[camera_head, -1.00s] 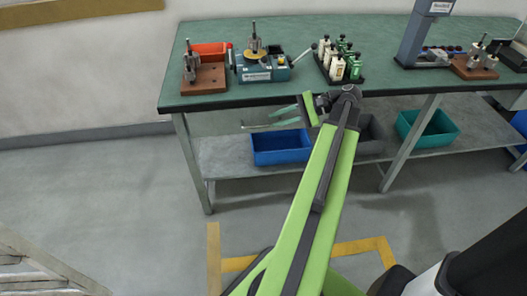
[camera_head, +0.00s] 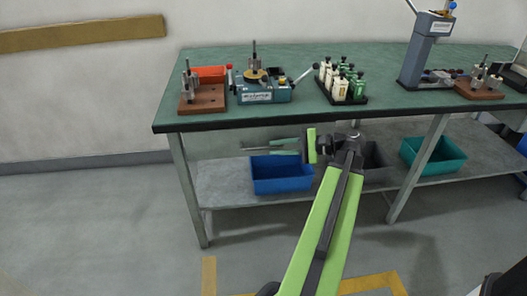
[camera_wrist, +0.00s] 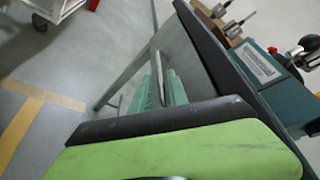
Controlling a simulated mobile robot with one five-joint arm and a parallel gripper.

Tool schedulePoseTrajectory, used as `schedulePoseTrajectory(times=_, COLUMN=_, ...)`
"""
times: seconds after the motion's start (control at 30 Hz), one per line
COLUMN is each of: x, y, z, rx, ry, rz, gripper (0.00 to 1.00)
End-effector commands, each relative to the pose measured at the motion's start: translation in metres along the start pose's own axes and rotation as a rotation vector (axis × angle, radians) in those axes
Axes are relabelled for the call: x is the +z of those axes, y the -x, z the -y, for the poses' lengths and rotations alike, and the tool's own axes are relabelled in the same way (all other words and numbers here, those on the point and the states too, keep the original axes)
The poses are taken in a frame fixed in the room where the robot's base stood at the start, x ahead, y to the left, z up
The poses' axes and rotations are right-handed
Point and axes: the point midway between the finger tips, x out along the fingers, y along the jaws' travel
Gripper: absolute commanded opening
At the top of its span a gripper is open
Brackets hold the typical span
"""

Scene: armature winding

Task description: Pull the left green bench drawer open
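A thin grey bar handle (camera_head: 254,149) juts out under the left front of the green bench top (camera_head: 300,92). It also shows as a silver bar (camera_wrist: 158,72) in the wrist view. My gripper (camera_head: 284,147) is at the right end of this bar, just below the bench edge. Its two teal fingers are apart, one above and one below the bar in the head view. In the wrist view the fingers (camera_wrist: 160,90) lie on either side of the bar. Whether they touch it is unclear. The drawer front is hard to make out in shadow.
Blue (camera_head: 281,176), dark grey (camera_head: 376,165) and teal (camera_head: 432,156) bins stand on the lower shelf. The bench's left leg (camera_head: 190,192) is left of my gripper. Tools and a winding fixture (camera_head: 262,88) sit on top. Floor in front is mostly clear.

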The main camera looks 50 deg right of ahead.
Motion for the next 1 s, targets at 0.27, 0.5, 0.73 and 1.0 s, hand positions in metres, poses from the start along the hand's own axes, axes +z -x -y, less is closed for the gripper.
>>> schedulePoseTrajectory(times=0.27, x=0.000, y=-0.049, z=-0.001, rx=0.000, ry=0.001, rz=0.001, gripper=0.20)
schedulePoseTrajectory(times=0.5, x=0.000, y=-0.056, z=0.000, rx=0.000, ry=0.000, rz=0.000, gripper=0.20)
schedulePoseTrajectory(times=0.73, x=0.000, y=-0.055, z=0.000, rx=0.000, ry=0.000, rz=0.000, gripper=0.07)
schedulePoseTrajectory(times=1.0, x=0.000, y=-0.055, z=0.000, rx=0.000, ry=0.000, rz=-0.001, gripper=0.00)
